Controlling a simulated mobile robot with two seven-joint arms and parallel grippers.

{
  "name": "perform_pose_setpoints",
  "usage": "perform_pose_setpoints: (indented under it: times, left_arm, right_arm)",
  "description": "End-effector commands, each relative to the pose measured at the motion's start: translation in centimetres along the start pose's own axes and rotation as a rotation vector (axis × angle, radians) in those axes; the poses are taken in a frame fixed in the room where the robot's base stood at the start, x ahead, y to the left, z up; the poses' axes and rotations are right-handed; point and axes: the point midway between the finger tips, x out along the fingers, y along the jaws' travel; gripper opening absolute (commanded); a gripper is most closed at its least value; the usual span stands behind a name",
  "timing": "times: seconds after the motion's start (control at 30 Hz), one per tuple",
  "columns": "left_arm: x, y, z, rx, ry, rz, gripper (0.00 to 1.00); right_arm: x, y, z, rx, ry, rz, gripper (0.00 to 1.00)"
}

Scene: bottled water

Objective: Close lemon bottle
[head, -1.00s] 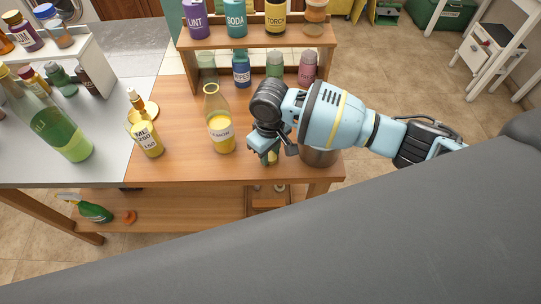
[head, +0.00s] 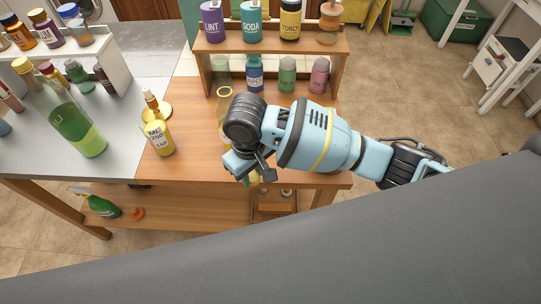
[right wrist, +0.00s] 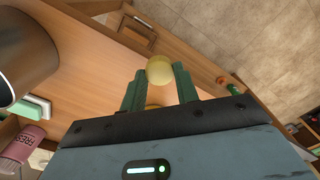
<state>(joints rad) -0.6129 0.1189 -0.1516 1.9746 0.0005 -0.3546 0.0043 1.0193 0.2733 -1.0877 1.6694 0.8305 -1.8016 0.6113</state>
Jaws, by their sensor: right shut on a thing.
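The lemon bottle (head: 224,93) is clear glass with yellow liquid and stands on the wooden table in the head view. Its open neck shows; most of its body and label is hidden behind my right gripper. My right gripper (head: 250,177) is just right of and in front of the bottle. It is shut on a pale yellow stopper (right wrist: 159,69), seen between the green fingertips in the right wrist view. The stopper is apart from the bottle neck. My left gripper is not in view.
A yellow labelled bottle (head: 158,138) stands left of the lemon bottle. A tall green bottle (head: 78,125) stands on the grey counter. A shelf (head: 270,48) with several jars is behind.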

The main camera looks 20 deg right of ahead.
Motion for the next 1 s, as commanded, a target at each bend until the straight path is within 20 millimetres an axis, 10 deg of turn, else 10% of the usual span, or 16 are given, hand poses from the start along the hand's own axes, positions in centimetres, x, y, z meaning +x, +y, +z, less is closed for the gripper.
perform_pose_setpoints:
  times: [0.4, 1.0]
  left_arm:
    - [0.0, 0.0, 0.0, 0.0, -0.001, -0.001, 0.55]
    - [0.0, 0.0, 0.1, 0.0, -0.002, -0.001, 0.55]
  right_arm:
    - [-0.5, -5.8, 0.5, 0.0, 0.0, 0.0, 0.1]
    - [-0.9, -4.8, 0.8, 0.03, 0.0, 0.0, 0.1]
